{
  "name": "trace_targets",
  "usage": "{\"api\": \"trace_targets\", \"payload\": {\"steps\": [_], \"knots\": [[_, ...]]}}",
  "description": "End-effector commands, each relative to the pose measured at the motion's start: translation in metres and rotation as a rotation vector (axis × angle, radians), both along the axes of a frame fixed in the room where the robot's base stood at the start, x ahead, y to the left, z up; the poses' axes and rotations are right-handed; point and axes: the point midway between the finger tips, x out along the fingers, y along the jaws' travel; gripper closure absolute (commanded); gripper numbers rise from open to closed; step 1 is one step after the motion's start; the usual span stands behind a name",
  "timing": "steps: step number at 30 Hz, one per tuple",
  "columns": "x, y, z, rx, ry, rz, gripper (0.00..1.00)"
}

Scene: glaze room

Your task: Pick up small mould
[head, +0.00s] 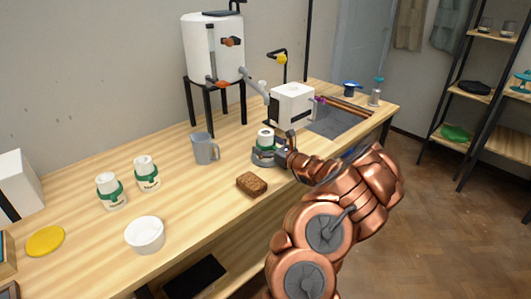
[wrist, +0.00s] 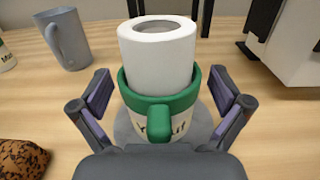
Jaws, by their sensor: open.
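A white cylinder (wrist: 158,50) with a round hollow in its top, probably the small mould, stands upright inside a cream cup with a green rim and green handle (wrist: 160,118). Lettering on the cup is partly hidden by the handle. The cup stands on a grey round disc (wrist: 203,122). In the head view the white cylinder (head: 265,134) shows just left of my gripper (head: 280,150). In the wrist view my gripper (wrist: 161,92) is open, its fingers apart on the left and right of the cup.
Two similar white-and-green cups (head: 111,191) (head: 147,174) stand to the left. A grey mug (head: 205,148), brown speckled block (head: 252,184), white bowl (head: 145,234) and yellow disc (head: 45,241) are on the bench. A white box (head: 292,104) stands behind the gripper.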

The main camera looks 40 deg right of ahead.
Motion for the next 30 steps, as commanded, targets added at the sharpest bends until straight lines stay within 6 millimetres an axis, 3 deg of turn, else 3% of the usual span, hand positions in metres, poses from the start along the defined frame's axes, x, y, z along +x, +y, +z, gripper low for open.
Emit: {"api": "trace_targets", "payload": {"steps": [2, 5, 27, 30], "knots": [[0.0, 0.0002, 0.0, 0.0, 0.0, 0.0, 0.0], [0.0, 0.0003, -0.0001, 0.0, 0.0, 0.0, 0.09], [-0.0001, 0.0003, 0.0002, 0.0, 0.0, 0.0, 0.85], [-0.0001, 0.0004, 0.0002, 0.0, 0.0, 0.001, 0.85]]}}
